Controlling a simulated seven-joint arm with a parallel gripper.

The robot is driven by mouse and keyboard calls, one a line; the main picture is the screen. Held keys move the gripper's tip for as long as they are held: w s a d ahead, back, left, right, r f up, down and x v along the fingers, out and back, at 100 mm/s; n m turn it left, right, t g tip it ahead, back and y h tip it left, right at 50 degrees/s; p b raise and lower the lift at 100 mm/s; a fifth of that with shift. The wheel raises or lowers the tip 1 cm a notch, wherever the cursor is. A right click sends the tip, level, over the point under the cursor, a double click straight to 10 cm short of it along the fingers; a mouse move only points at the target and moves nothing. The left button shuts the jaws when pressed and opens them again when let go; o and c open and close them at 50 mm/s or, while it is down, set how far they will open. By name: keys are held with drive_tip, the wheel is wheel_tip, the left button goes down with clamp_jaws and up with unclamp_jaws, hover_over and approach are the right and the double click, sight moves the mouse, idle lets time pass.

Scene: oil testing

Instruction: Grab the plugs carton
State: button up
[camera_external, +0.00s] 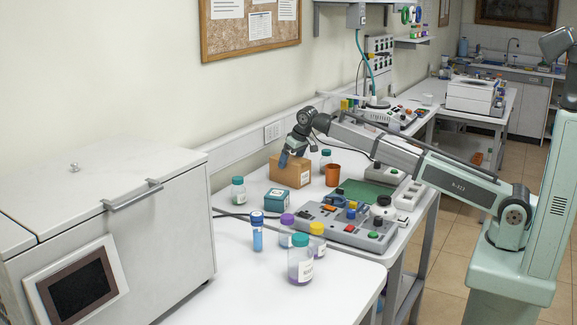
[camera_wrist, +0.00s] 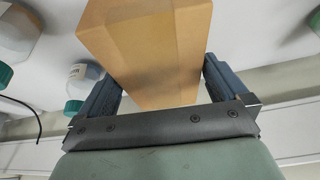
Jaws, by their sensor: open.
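A brown cardboard carton (camera_external: 290,171) stands on the white table near the wall in the external view; I take it to be the plugs carton, though no label is readable. It fills the upper middle of the wrist view (camera_wrist: 148,50). My gripper (camera_external: 283,160) is at the carton, by its left side in the external view. In the wrist view my open gripper (camera_wrist: 158,82) has one blue finger on each side of the carton. A gap shows by the left finger; I cannot tell whether the right finger touches. The fingertips are partly hidden.
Teal-capped bottles (camera_external: 238,191) and an orange cup (camera_external: 332,175) stand near the carton. A small teal box (camera_external: 278,200), several capped jars and a grey control panel (camera_external: 345,222) are in front. A white cabinet (camera_external: 110,230) stands at left.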

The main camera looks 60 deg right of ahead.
drive_tip(key=shift+x, duration=1.8)
drive_tip(key=shift+f, duration=0.25)
drive_tip(key=shift+c, duration=0.2)
drive_tip(key=c, duration=0.8)
